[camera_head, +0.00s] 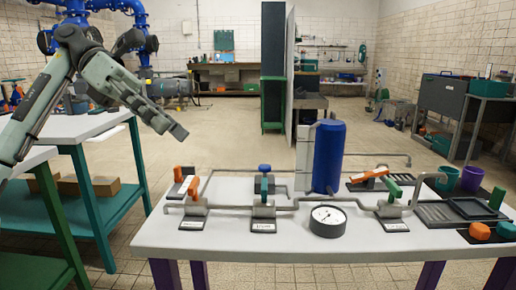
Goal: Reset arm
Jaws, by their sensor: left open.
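My left arm comes in from the left, raised above the gap between two tables. Its gripper (172,128) is open and empty, in the air beyond the left end of the white pipe table (230,246). No object is touching it. My right gripper does not show in the head view.
The white table bears grey pipes with orange, blue and green valve handles, a blue cylinder (328,157) and a round gauge (327,220). A green-legged table (88,128) stands at left.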

